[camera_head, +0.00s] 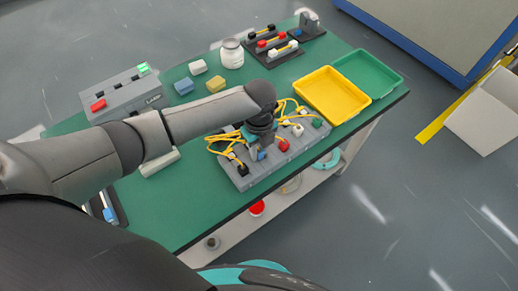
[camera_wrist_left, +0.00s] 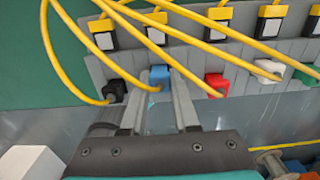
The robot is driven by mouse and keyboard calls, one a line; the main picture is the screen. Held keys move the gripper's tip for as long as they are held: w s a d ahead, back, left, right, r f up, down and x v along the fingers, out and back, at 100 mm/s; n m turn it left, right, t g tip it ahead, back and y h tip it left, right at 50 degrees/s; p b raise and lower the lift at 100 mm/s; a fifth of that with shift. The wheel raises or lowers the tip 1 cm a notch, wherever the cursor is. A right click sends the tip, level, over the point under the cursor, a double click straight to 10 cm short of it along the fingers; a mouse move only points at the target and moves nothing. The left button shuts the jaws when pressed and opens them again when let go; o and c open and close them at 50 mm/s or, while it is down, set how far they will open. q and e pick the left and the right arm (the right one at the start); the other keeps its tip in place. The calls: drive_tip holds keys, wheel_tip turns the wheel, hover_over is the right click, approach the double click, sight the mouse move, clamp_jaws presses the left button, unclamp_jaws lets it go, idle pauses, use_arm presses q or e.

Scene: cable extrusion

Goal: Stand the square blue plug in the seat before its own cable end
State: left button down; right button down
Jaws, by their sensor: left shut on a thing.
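The blue plug (camera_wrist_left: 159,76) is between the fingertips of my left gripper (camera_wrist_left: 158,90), which is shut on it. It also shows in the head view (camera_head: 261,155) below my left gripper (camera_head: 258,148). The plug is over the grey seat block (camera_head: 258,177), in line with the black plug (camera_wrist_left: 114,91) and the red plug (camera_wrist_left: 214,82). I cannot tell whether it touches its seat. Cable ends with yellow and black clips, one of them (camera_wrist_left: 157,30) behind the blue plug, line the block's far side. My right gripper is out of view.
A white plug (camera_wrist_left: 267,68) and a green plug (camera_wrist_left: 305,75) stand further right. Yellow cables (camera_wrist_left: 200,42) arch close over the plugs and fingers. A yellow tray (camera_head: 333,95) and a green tray (camera_head: 368,72) lie to the right. Loose blocks and a jar (camera_head: 232,55) stand behind.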

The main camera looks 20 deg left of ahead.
sight(261, 150)
use_arm(q)
drive_tip(key=shift+s+f, duration=0.25)
drive_tip(key=shift+f, duration=0.1)
drive_tip(key=c, duration=0.7)
unclamp_jaws()
drive_tip(key=shift+f, duration=0.15)
drive_tip(key=shift+o, duration=0.6)
drive_tip(key=shift+a, duration=0.1)
wheel_tip(261, 150, up, 16)
drive_tip(key=p, duration=0.3)
drive_tip(key=shift+w+d, duration=0.25)
drive_tip(key=shift+w, duration=0.1)
